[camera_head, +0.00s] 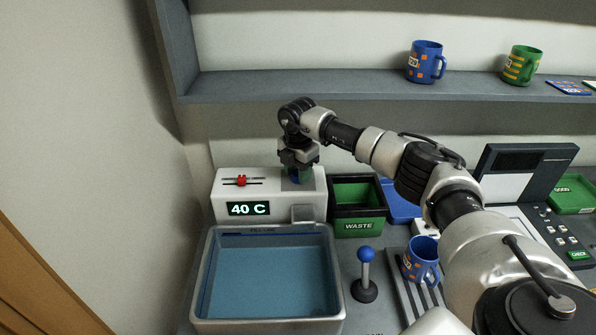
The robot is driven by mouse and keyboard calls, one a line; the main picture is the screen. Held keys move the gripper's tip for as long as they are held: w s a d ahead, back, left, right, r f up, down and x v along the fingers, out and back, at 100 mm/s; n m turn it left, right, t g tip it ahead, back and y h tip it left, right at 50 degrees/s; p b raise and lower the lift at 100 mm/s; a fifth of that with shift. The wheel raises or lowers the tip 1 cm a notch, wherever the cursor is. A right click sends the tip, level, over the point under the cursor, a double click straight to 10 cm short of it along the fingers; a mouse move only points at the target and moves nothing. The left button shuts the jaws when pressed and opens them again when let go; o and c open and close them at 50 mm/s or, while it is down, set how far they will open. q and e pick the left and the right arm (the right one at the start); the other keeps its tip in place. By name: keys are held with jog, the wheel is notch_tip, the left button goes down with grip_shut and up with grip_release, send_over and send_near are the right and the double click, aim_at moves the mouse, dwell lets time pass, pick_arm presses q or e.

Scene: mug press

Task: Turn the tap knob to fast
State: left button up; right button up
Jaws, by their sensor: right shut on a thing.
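The tap unit (222,190) is a white box behind the water basin, with a green display (248,209) reading 40 C and a red slider (241,181) on its top. My right gripper (299,167) points down over the right part of the unit's top. It is shut on the tap knob (298,177), a small blue-green piece mostly hidden by the fingers. The knob's setting and its labels cannot be read. My left gripper is not in view.
The basin (338,270) holds blue water. To the right are a green waste bin (358,225), a blue-topped lever (366,270) and a blue mug (422,259) on a slatted rack. Above, a shelf (300,88) carries a blue mug (426,62) and a green mug (521,66).

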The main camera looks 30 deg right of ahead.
jog(key=shift+r, duration=0.15)
jog(key=o, duration=0.9)
